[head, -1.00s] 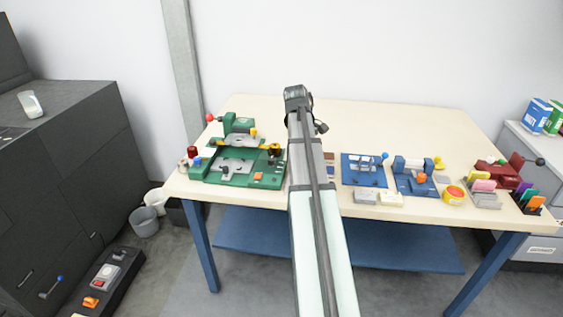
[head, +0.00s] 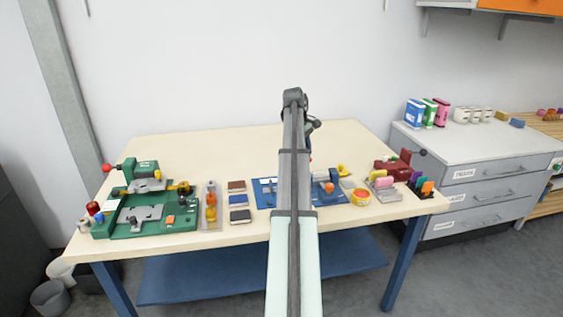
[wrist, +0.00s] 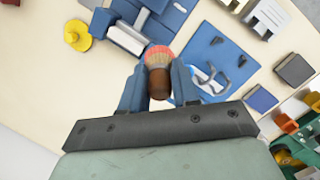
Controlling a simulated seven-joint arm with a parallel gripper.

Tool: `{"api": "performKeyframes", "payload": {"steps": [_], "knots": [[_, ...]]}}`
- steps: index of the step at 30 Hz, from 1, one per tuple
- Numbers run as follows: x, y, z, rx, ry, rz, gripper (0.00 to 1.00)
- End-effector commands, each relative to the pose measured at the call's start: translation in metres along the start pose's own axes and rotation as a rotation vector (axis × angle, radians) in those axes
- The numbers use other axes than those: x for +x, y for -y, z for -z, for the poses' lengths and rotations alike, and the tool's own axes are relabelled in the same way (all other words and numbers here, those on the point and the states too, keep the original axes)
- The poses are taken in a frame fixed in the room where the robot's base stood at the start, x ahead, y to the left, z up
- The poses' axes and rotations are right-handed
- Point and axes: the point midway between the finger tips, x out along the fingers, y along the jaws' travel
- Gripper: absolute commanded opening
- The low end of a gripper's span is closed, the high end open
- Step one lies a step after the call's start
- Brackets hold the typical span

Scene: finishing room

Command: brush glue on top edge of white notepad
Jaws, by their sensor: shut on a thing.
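In the wrist view, my gripper (wrist: 158,84) is shut on a brush (wrist: 158,56) with a brown handle and pinkish-red bristles. The bristles point away from the gripper, over the table, near a blue clamp fixture (wrist: 148,20). A pale slab (wrist: 125,39) sits in that fixture; I cannot tell for certain that it is the white notepad. In the head view, my arm hides part of the fixture (head: 331,182) and most of the gripper.
The table (head: 200,150) is clear along its back. A blue jig (wrist: 215,60) lies beside the fixture. Brown, blue (head: 239,201) and dark pads lie left of it. A green machine (head: 145,212) stands far left. A dark red stapler-like tool (head: 393,168) stands at right.

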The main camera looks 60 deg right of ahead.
Motion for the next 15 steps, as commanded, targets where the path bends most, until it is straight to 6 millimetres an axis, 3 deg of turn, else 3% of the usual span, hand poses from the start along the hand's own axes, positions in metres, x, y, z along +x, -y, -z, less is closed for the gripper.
{"api": "performKeyframes", "payload": {"steps": [1, 6, 15], "knots": [[-0.003, -0.017, 0.000, 0.000, 0.000, 0.000, 0.00], [-0.006, -0.039, 0.002, -0.028, -0.002, -0.004, 0.00], [0.003, -0.041, 0.005, -0.061, -0.003, -0.009, 0.00]]}}
